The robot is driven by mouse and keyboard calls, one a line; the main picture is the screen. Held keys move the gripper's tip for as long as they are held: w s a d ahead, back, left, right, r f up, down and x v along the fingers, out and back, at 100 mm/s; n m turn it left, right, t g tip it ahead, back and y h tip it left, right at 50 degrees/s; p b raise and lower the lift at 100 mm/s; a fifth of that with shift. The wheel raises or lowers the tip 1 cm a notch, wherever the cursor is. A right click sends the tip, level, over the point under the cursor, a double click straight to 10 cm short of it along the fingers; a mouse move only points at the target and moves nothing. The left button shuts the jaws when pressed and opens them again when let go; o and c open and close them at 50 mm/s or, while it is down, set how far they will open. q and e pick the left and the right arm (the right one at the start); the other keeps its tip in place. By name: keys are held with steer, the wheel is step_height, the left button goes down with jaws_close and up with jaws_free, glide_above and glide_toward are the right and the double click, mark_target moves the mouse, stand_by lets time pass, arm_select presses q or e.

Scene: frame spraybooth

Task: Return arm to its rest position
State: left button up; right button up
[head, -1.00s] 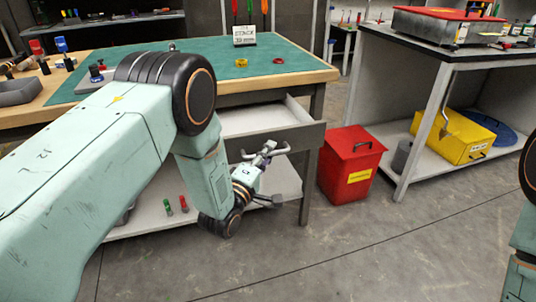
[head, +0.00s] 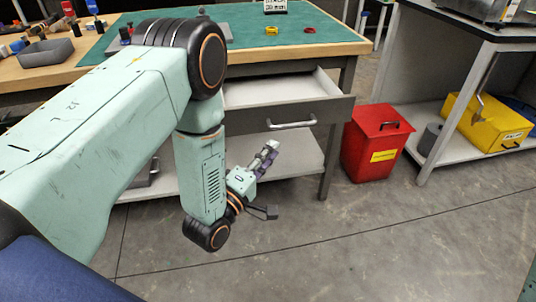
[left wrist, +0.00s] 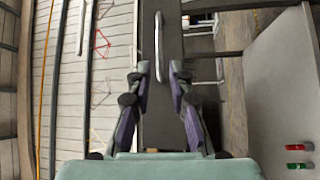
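My left arm reaches in from the left in the head view, its forearm hanging down in front of the workbench. My left gripper (head: 273,182) is open and empty, below and apart from the silver handle (head: 292,124) of the pulled-out drawer (head: 335,112). In the left wrist view the two fingers of the left gripper (left wrist: 160,68) stand apart with nothing between them. The drawer front (left wrist: 163,110) and its handle (left wrist: 158,45) show beyond them. Only a sliver of my right arm shows at the lower right edge of the head view; its gripper is out of view.
The workbench (head: 345,48) has a green mat (head: 240,40) with two tape rolls. A red bin (head: 375,145) stands on the floor to the right. A yellow box (head: 480,122) sits on a side table's lower shelf. The floor in front is clear.

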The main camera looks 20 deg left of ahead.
arm_select(q)
steer(key=shift+s, duration=0.15)
stand_by(0.4)
steer(key=s+a+f+m+g+y, duration=0.25)
steer(key=s+f+m+g, duration=0.85)
steer(key=f, duration=0.6)
steer(key=s+m+g+y+p, duration=0.1)
steer(key=s+g, duration=0.7)
steer(key=s, duration=1.5)
steer(key=shift+s+r+m+p, duration=0.15)
steer(key=shift+m+p, duration=0.75)
steer(key=shift+p, duration=0.2)
